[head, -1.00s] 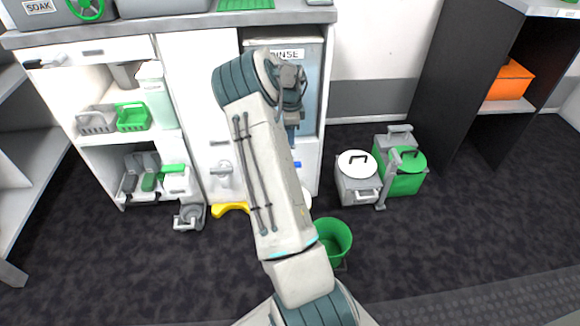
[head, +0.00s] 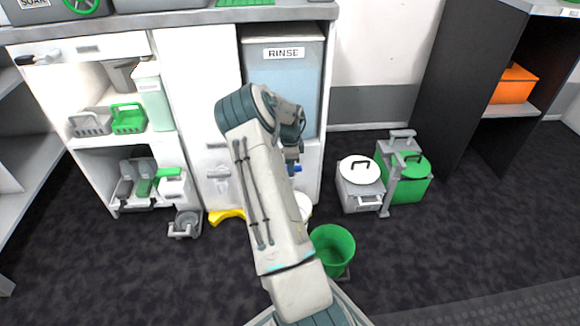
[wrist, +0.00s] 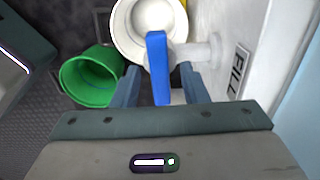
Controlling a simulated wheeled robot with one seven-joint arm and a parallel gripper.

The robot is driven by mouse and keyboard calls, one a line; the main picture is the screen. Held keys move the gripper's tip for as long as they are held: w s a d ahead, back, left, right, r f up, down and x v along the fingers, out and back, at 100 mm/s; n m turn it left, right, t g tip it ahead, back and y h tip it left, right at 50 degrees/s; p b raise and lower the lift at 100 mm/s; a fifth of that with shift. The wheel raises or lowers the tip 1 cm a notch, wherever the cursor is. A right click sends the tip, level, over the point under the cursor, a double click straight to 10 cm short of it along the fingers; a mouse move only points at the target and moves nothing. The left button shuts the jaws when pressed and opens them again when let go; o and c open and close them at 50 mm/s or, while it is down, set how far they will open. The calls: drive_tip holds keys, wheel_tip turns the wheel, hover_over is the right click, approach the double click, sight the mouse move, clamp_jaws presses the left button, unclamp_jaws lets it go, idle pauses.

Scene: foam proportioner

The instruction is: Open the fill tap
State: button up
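The fill tap shows in the wrist view as a white spout with a blue lever (wrist: 158,68), coming out of a white panel marked FILL (wrist: 238,70). In the head view a bit of the blue lever (head: 298,168) shows beside my gripper (head: 291,158). In the wrist view my gripper (wrist: 160,84) is open, with one dark blue finger on each side of the lever. Gaps show between the fingers and the lever. The lever points toward the palm; whether anything touches it I cannot tell.
A white round container (wrist: 150,25) stands below the tap, and a green bucket (wrist: 92,78) is to its left. The tap is below the RINSE tank (head: 284,90). A grey bin with a white lid (head: 358,185) and a green bin (head: 408,185) stand on the right.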

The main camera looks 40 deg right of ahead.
clamp_jaws()
drive_tip(key=shift+r+n, duration=0.1)
drive_tip(key=shift+n, duration=0.2)
drive_tip(key=n+p, duration=0.2)
drive_tip(key=n, duration=0.1)
drive_tip(key=shift+r+p, duration=0.1)
drive_tip(key=shift+p, duration=0.25)
drive_tip(key=n+p, duration=0.1)
drive_tip(key=n, duration=0.4)
drive_tip(key=shift+p, duration=0.4)
drive_tip(key=n+p, duration=0.1)
drive_tip(key=n, duration=0.3)
drive_tip(key=n+p, duration=0.1)
drive_tip(key=n, duration=0.4)
drive_tip(key=shift+n, duration=0.3)
